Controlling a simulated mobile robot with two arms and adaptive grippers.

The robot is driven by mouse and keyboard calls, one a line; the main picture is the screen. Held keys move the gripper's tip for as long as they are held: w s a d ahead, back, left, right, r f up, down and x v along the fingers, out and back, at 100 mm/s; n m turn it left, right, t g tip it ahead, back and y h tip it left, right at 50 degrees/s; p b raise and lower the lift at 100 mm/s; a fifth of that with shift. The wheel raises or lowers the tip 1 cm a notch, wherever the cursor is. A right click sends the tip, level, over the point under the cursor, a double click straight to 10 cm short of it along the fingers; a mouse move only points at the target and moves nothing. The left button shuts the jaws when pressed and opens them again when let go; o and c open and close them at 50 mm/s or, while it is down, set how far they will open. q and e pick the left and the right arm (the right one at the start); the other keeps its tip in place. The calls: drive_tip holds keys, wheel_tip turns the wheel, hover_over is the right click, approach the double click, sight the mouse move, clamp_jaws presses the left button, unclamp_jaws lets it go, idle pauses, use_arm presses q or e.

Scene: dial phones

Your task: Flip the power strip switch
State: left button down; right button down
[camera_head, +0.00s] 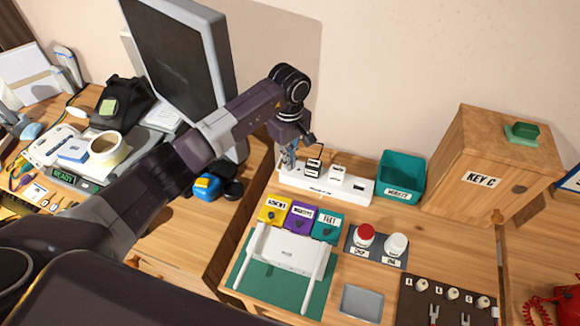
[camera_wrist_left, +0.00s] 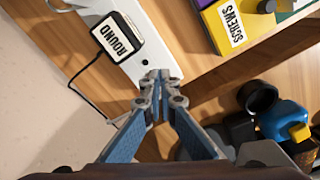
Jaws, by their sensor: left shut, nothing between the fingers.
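The white power strip (camera_head: 350,193) lies along the back of the wooden desk near the wall, with plugs in it. In the left wrist view the strip (camera_wrist_left: 133,68) runs toward the fingertips, and a white plug labelled ROUND (camera_wrist_left: 118,37) sits on it with a dark cord. My left gripper (camera_head: 289,166) points down at the left end of the strip. In the left wrist view its blue-padded fingers (camera_wrist_left: 157,76) are shut with nothing between them, over the strip's end. I cannot tell whether they touch it. The switch is not clearly visible; the fingers may cover it. My right gripper is not in view.
A teal bin (camera_head: 401,176) stands right of the strip, beside the wooden KEY C box (camera_head: 492,165). A monitor (camera_head: 175,55) and a blue-yellow object (camera_head: 207,186) are at left.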

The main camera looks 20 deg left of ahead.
use_arm(q)
drive_tip(key=shift+s+f, duration=0.1)
drive_tip(key=shift+f, duration=0.2)
drive_tip(key=shift+r, duration=0.1)
drive_tip(key=shift+r+p, duration=0.4)
drive_tip(key=shift+r, duration=0.4)
drive_tip(key=shift+r+p, duration=1.3)
drive_tip(key=shift+r, duration=1.4)
